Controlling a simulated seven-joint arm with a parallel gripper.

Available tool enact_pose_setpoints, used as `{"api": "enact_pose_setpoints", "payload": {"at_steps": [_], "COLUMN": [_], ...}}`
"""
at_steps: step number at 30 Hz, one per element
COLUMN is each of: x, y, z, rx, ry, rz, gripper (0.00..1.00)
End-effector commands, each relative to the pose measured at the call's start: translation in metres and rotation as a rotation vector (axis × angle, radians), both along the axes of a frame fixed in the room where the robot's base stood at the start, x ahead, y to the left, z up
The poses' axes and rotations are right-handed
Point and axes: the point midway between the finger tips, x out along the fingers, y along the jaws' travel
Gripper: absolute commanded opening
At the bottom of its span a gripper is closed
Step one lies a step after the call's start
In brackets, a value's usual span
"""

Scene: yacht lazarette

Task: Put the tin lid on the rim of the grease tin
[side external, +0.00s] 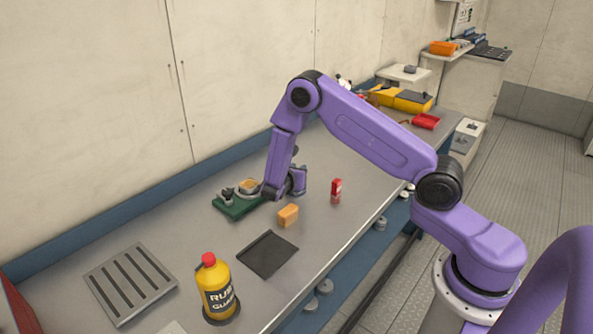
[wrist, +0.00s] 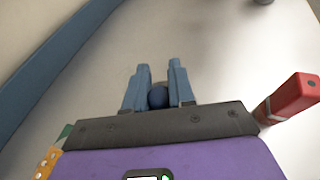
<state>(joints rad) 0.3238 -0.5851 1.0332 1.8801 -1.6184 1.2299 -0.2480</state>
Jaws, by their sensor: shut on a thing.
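My gripper (side external: 270,194) is low over the bench, just right of the green base in the side view. In the wrist view its fingers (wrist: 158,92) are closed on a dark blue rounded thing (wrist: 158,97), which I take to be the knob of the tin lid. The rest of the lid is hidden by the gripper. A round tan-topped thing (side external: 249,184), apparently the open grease tin, stands at the back of the green base (side external: 236,209). It is very close to my gripper; I cannot tell whether they touch.
Small grey metal parts (side external: 227,196) sit on the green base. An orange block (side external: 288,215) and a red-and-white item (side external: 336,191) stand nearby. The bench beyond my gripper is mostly clear.

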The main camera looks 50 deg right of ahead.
Motion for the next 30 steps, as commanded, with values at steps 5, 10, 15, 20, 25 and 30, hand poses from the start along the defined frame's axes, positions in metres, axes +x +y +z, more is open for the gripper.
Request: {"api": "enact_pose_setpoints", "payload": {"at_steps": [5,10,15,20,25,30], "x": [0.000,0.000,0.000,0.000,0.000,-0.009], "y": [0.000,0.000,0.000,0.000,0.003,0.026], "z": [0.000,-0.003,-0.002,-0.002,0.002,0.010], "rx": [0.000,0.000,0.000,0.000,0.000,0.000], "ry": [-0.001,0.000,-0.001,0.000,-0.001,-0.001], "rz": [0.001,0.001,0.001,0.001,0.002,0.006], "gripper": [0.00,0.00,0.49,0.49,0.49,0.49]}}
